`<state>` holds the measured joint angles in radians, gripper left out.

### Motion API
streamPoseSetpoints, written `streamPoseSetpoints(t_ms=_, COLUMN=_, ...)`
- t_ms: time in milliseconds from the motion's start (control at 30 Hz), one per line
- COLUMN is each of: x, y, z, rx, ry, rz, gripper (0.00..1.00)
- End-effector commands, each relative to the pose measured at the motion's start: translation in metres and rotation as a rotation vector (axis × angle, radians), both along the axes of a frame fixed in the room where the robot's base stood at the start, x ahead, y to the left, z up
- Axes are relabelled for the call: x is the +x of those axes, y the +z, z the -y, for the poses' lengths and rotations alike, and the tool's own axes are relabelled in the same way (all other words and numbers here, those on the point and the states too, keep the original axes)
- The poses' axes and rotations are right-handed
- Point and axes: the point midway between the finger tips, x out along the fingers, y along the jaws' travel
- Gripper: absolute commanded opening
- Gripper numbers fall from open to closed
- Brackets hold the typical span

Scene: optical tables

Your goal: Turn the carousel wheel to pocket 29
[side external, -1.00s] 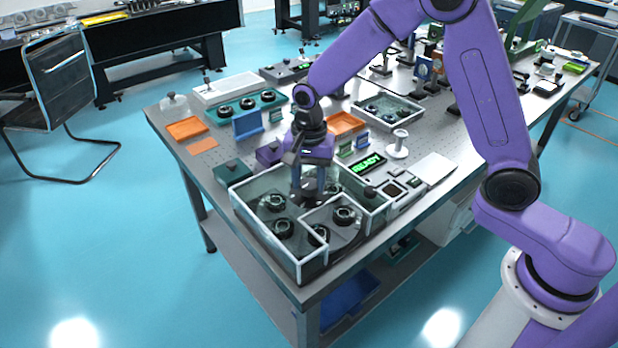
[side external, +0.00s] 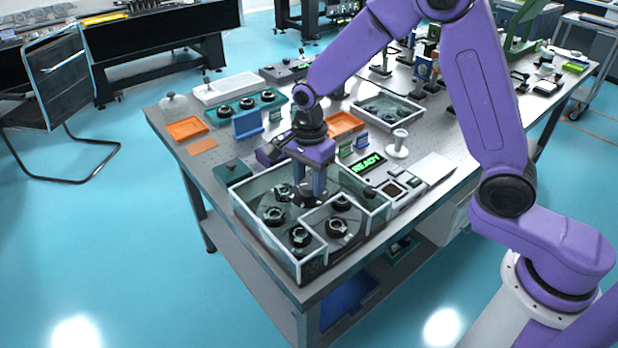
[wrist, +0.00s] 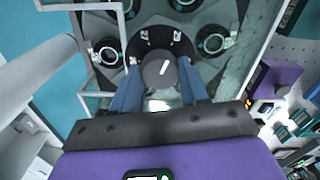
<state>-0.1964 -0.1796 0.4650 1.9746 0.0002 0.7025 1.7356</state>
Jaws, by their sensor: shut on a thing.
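The carousel wheel (side external: 318,222) lies flat inside a clear-walled box on the optical table and carries several black round holders (side external: 299,238). My gripper (side external: 309,190) reaches down over the wheel's centre. In the wrist view its two blue fingers (wrist: 160,72) are closed on the round grey hub knob (wrist: 157,77), which has a white mark on top. Black holders (wrist: 211,41) sit around the knob in that view. Pocket numbers are too small to read, so I cannot tell which pocket is where.
Clear walls (side external: 262,235) with pale rims enclose the wheel close to my gripper. A display (side external: 368,163) reads READY in green behind the box. A white spool-shaped stand (side external: 398,144), an orange tray (side external: 345,124) and a dark green box (side external: 232,172) stand nearby.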

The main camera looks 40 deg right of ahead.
Motion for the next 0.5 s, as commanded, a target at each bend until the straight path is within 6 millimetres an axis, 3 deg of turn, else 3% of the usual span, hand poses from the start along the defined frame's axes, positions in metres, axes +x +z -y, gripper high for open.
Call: streamPoseSetpoints(t_ms=500, x=0.0022, y=0.0021, z=0.0012, rx=0.002, ry=-0.136, rz=0.008, gripper=0.0)
